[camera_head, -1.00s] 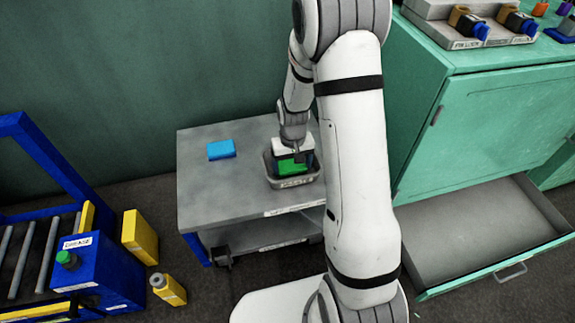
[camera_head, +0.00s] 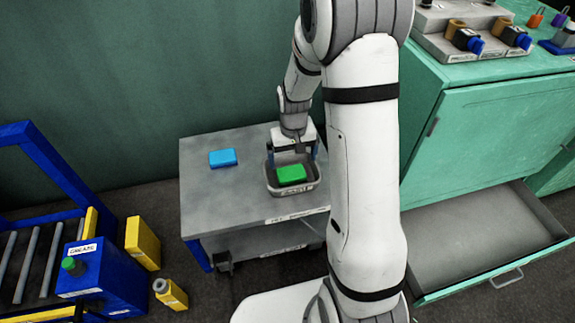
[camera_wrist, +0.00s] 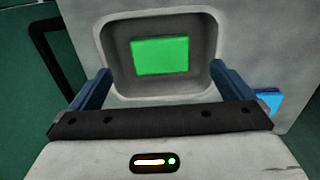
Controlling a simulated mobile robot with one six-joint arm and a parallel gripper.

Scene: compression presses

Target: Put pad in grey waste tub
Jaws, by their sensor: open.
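A green pad (camera_head: 291,173) lies inside the grey tub (camera_head: 296,194) on the grey cart's top. In the wrist view the green pad (camera_wrist: 160,55) rests on the floor of the tub (camera_wrist: 118,84), clear of its walls. My gripper (camera_head: 295,158) is above the tub's back part, pointing down. In the wrist view my gripper (camera_wrist: 168,78) has its two blue fingers wide apart, with nothing between them, and the pad shows beyond them. A blue pad (camera_head: 222,158) lies on the cart top left of the tub.
The grey cart (camera_head: 230,210) has free top area around the blue pad. A green cabinet (camera_head: 480,130) with an open, empty drawer (camera_head: 480,240) stands at right. A blue roller frame (camera_head: 40,165), a yellow block (camera_head: 142,242) and a yellow bottle (camera_head: 171,295) are at left.

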